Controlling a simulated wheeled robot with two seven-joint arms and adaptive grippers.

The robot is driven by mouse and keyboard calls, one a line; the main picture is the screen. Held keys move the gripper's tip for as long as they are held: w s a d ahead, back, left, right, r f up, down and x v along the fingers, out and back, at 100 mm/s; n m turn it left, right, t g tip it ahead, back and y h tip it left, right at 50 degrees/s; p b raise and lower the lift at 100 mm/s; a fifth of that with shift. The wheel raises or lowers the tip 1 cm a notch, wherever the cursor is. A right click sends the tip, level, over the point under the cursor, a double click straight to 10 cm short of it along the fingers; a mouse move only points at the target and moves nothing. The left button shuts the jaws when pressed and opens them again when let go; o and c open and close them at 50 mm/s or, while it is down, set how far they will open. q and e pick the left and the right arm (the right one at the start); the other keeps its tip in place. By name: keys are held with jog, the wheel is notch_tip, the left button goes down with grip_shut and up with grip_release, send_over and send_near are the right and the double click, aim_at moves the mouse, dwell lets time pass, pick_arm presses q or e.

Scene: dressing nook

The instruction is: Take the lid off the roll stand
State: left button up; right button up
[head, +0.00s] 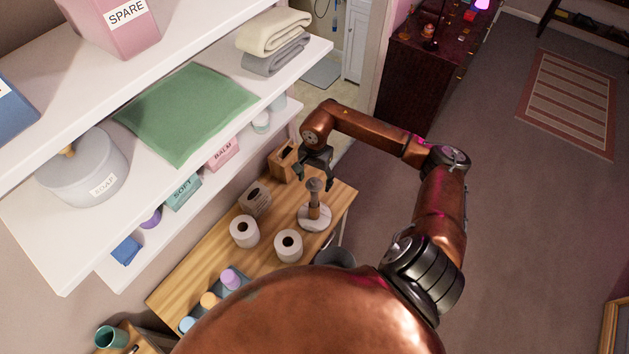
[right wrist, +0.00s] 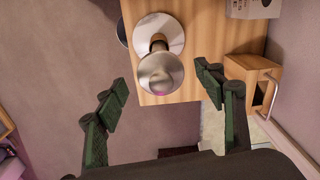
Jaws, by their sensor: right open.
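The roll stand (head: 314,217) stands upright on the wooden table, with a pale round base and a wooden post. Its grey metal lid (head: 314,185) sits on top of the post. In the right wrist view the round, shiny lid (right wrist: 160,74) covers most of the post, and the stand's base (right wrist: 165,24) shows behind it. My right gripper (head: 314,182) is open above the stand. In the right wrist view its green-padded fingers (right wrist: 163,92) are spread on either side of the lid's line, with clear gaps and no visible contact. My left gripper is out of view.
Two white paper rolls (head: 266,238) stand on the table (head: 262,272) beside the stand. A wooden box (head: 283,161) and a grey labelled box (head: 255,198) are close by. White shelves (head: 230,98) rise at left. A dark bin (head: 335,257) is by the table's right edge.

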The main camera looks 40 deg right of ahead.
jog(key=c, duration=1.3)
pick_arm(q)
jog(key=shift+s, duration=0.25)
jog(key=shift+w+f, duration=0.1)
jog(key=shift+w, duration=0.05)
